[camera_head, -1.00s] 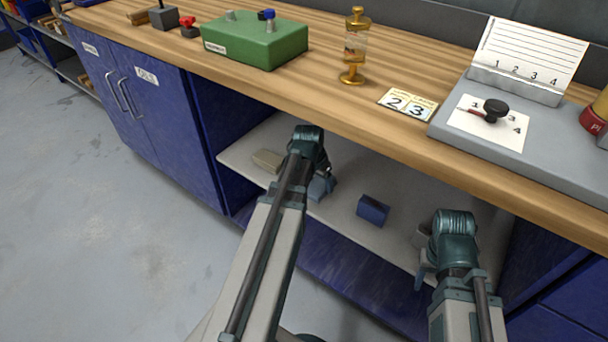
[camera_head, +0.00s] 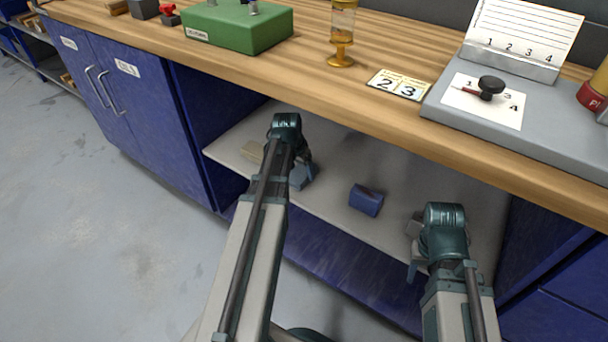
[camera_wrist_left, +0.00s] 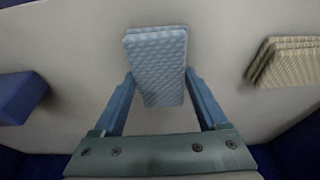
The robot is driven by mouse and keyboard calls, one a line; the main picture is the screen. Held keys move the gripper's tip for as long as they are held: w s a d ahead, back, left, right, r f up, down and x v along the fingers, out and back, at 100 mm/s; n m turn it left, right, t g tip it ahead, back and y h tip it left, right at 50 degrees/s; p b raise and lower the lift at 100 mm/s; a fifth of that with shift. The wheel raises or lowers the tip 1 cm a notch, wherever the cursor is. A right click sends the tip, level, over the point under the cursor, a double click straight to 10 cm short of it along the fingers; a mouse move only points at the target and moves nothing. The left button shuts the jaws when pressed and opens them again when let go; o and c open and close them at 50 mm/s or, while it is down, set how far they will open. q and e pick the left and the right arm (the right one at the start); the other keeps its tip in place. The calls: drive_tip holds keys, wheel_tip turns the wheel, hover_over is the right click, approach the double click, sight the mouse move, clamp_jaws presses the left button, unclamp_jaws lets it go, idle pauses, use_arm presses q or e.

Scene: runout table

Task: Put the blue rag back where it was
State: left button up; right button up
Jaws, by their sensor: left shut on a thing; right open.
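The light blue rag (camera_wrist_left: 160,65), a folded, textured block, stands between the two fingers of my left gripper (camera_wrist_left: 161,88) in the left wrist view. My left gripper is shut on it. In the head view the rag (camera_head: 302,177) shows just beyond my left wrist, low over the grey shelf (camera_head: 330,205) under the bench. I cannot tell whether it touches the shelf. A dark blue folded block (camera_head: 365,200) lies on the shelf to its right. My right gripper (camera_head: 415,255) is open at the shelf's right front, its fingers partly hidden by the wrist.
A beige folded cloth (camera_wrist_left: 285,62) lies on the shelf, left of the light blue rag in the head view. A grey item (camera_head: 414,224) is partly hidden behind my right gripper. The wooden bench top (camera_head: 300,75) overhangs the shelf. Blue cabinet doors (camera_head: 130,120) stand at left.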

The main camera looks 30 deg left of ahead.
sight(299, 174)
use_arm(q)
drive_tip(key=shift+r, duration=0.1)
drive_tip(key=o, duration=1.1)
drive_tip(key=p+v, duration=0.5)
drive_tip(key=v, duration=0.1)
drive_tip(key=shift+w+p, duration=0.1)
drive_tip(key=shift+p, duration=0.3)
drive_tip(key=s, duration=1.2)
drive_tip(key=shift+a+f+b, duration=0.45)
drive_tip(key=shift+a+f, duration=0.05)
drive_tip(key=s+d+m+g+y, duration=0.1)
drive_tip(key=s+d+m+g, duration=0.1)
drive_tip(key=d, duration=2.9)
drive_tip(key=shift+s+d+f+m+g+y, duration=0.2)
drive_tip(key=shift+s+f+m+g+y, duration=0.15)
drive_tip(key=shift+m+g, duration=0.25)
